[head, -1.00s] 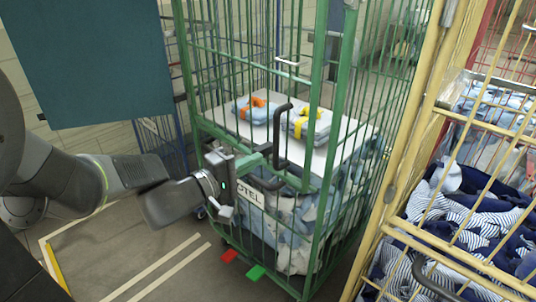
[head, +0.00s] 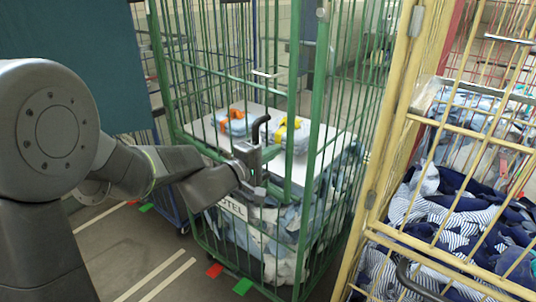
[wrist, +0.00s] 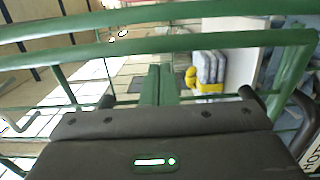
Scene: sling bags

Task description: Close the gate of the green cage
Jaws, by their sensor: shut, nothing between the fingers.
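The green cage (head: 322,75) stands in the middle of the head view. Its barred green gate (head: 205,75) spans the side facing me, with a black handle (head: 258,128) on it. The gate looks roughly in line with the front, but I cannot tell whether it is fully shut or latched. My gripper (head: 268,156) is at the gate beside the handle, at about mid-height. In the wrist view its green fingers (wrist: 159,80) are together and empty, close to the green rails (wrist: 185,42). Exact finger contact is hidden.
Folded blue bundles with orange (head: 236,122) and yellow straps lie on the cage's white shelf (head: 262,112). A yellow cage (head: 385,150) with striped laundry (head: 455,215) stands close on the right. A teal panel (head: 60,45) is at left. Red (head: 215,270) and green floor markers lie below.

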